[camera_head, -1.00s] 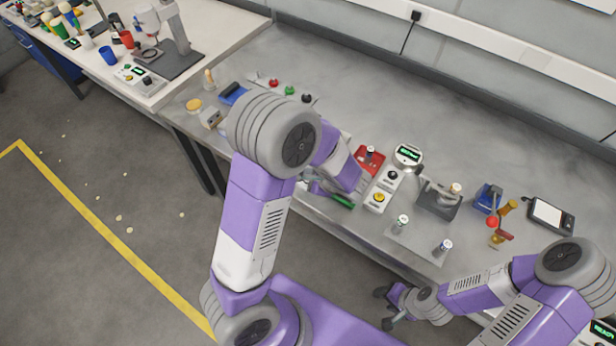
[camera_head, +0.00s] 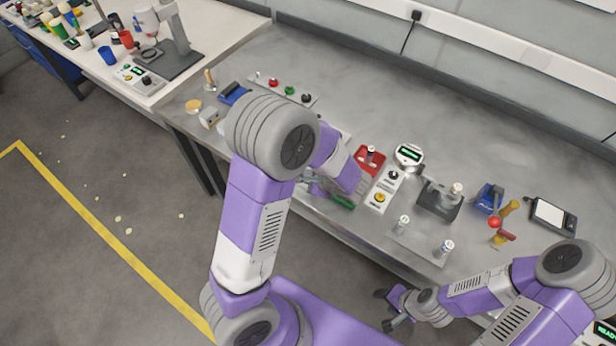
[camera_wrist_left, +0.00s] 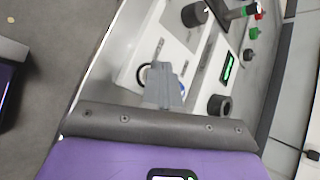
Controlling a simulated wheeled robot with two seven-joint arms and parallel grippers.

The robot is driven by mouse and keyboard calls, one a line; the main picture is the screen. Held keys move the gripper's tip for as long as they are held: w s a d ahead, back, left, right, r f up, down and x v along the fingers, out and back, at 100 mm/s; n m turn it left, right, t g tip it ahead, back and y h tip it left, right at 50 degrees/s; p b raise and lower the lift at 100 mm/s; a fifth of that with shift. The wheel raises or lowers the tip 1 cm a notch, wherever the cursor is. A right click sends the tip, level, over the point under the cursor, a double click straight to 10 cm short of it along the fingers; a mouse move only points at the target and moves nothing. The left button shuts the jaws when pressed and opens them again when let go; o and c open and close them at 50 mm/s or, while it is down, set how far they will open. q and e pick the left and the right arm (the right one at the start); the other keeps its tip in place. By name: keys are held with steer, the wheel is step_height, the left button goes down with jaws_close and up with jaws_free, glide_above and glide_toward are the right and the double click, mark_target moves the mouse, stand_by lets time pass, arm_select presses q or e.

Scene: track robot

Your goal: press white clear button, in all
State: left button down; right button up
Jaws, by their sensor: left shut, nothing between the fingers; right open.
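My left gripper (camera_wrist_left: 163,78) is shut and empty, its grey fingertips over a white instrument panel (camera_wrist_left: 178,40) in the left wrist view. A small blue part shows just right of the fingertips. I cannot make out a white clear button; the fingers may hide it, and I cannot tell whether they touch the panel. In the head view my left arm hides this panel. My right gripper (camera_head: 387,309) is open and empty, off the bench's front edge.
A box with a yellow button (camera_head: 380,198), a round gauge (camera_head: 409,154) and a red tray (camera_head: 369,159) stand right of my left wrist. A strip of coloured buttons (camera_head: 289,91) lies behind my left elbow. The back right of the bench (camera_head: 480,130) is clear.

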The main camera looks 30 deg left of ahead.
arm_select(q)
steer(key=shift+r, duration=0.1)
steer(key=shift+r+p, duration=0.5)
steer(key=shift+r, duration=0.2)
steer(key=shift+r, duration=0.1)
step_height(320, 180, up, 5)
steer(key=p, duration=0.3)
steer(key=shift+p, duration=0.3)
steer(key=shift+f, duration=0.2)
stand_by(0.4)
